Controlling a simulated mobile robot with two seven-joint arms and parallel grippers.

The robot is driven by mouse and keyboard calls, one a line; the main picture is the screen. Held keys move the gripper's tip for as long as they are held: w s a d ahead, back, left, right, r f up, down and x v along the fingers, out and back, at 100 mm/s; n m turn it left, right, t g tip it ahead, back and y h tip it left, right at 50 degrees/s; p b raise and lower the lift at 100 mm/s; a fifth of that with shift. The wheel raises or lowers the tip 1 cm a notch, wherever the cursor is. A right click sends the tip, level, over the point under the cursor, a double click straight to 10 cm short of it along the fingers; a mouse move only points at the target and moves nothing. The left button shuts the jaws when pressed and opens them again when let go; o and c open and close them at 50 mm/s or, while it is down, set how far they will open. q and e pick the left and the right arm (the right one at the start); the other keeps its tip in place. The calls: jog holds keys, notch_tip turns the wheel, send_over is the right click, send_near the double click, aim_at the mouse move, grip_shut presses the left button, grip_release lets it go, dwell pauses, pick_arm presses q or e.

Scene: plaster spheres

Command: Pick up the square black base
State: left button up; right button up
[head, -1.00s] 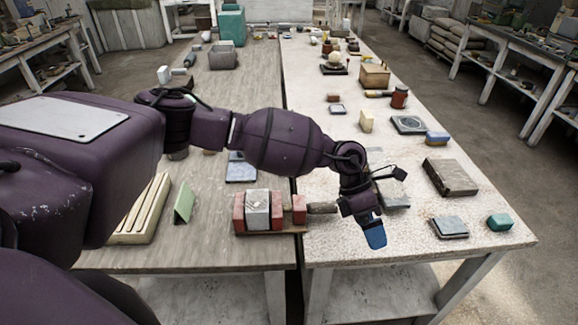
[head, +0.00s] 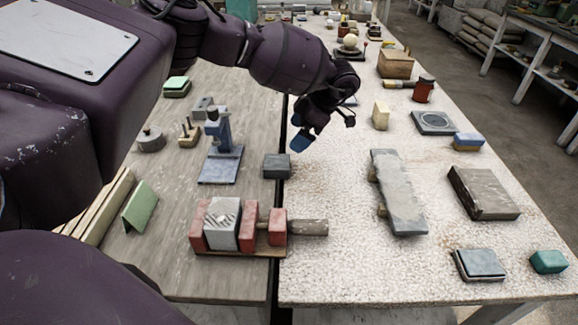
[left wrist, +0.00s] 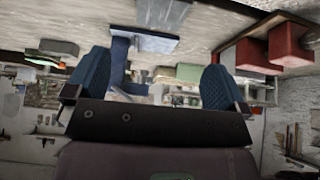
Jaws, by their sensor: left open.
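My left gripper (head: 301,142) hangs above the seam between the two tables, well in front of that base. Its blue fingers are apart and empty in the left wrist view (left wrist: 155,82). The base cannot be made out in the left wrist view. My right gripper is not in view.
Below my left gripper are a dark grey block (head: 277,167) and a blue stand (head: 220,150). A red-jawed vise (head: 249,224) stands in front. A grey slab (head: 398,190) and wooden box (head: 395,65) lie right.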

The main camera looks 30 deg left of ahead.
aim_at(276, 161)
pick_arm(q)
jog(key=x, duration=0.6)
jog(key=shift+w+d+f+b, duration=0.15)
jog(key=shift+f+b, duration=0.2)
jog(key=shift+f, duration=0.25)
jog(key=shift+a+f, duration=0.2)
jog(key=shift+f, duration=0.15)
jog(key=x, duration=0.4)
jog(key=shift+s+a+f+b, duration=0.15)
jog(key=shift+s+f+b, duration=0.05)
jog(key=shift+s+b, duration=0.15)
jog(key=shift+r, duration=0.1)
jog(key=shift+c, duration=1)
jog(key=c, duration=0.9)
jog(key=shift+c, duration=0.7)
jog(key=shift+w+r, duration=0.1)
jog(key=shift+r, duration=0.4)
notch_tip(276, 161, up, 19)
jog(key=p, duration=0.3)
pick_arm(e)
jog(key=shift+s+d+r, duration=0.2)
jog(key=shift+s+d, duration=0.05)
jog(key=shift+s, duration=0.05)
pick_arm(q)
jog(key=shift+m, duration=0.3)
